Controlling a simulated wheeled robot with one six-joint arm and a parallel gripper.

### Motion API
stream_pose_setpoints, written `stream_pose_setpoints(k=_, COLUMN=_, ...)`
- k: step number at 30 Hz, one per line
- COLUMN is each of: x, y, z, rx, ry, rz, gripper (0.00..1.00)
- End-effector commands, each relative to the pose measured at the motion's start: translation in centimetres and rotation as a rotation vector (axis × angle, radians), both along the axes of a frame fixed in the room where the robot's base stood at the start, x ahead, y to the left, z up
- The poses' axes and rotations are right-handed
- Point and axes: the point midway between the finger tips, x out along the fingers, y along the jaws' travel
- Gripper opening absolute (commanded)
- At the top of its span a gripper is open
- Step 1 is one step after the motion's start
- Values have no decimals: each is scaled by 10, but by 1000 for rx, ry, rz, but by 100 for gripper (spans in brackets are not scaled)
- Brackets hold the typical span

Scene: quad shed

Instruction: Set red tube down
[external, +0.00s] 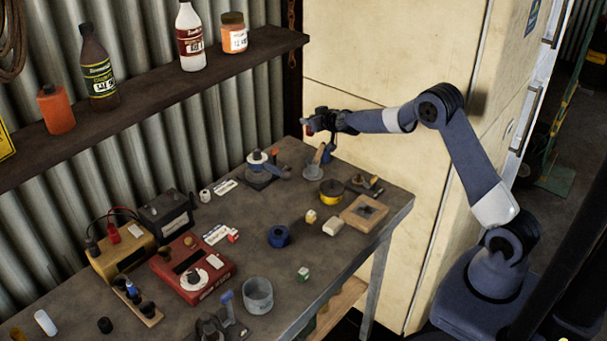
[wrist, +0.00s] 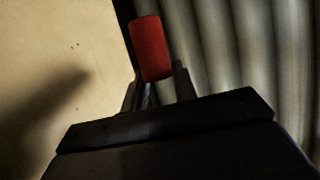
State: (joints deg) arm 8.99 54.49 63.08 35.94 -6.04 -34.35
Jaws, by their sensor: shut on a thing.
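The red tube (wrist: 151,46) stands out between my gripper's fingers in the wrist view, slightly tilted. My gripper (wrist: 158,90) is shut on its lower end. In the external view my gripper (external: 318,122) is above the back right part of the workbench (external: 262,222), near the wall corner. The red tube (external: 309,129) shows there as a small red patch at the gripper's tip, clear of the bench top.
A yellow tin (external: 331,193), a wooden tray (external: 364,213) and a blue roll (external: 279,236) are nearer the front. The bench's middle has bare patches. A shelf (external: 150,100) with bottles runs along the wall.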

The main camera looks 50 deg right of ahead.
Motion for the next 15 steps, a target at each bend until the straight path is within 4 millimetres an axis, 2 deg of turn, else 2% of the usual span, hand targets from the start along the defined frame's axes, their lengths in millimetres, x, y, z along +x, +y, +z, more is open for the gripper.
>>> stream_pose_setpoints(k=9, x=0, y=2, z=14, rx=-2, ry=-4, rz=9, gripper=5)
stream_pose_setpoints(k=15, x=1, y=16, z=29, rx=-5, ry=-4, rz=46, gripper=5)
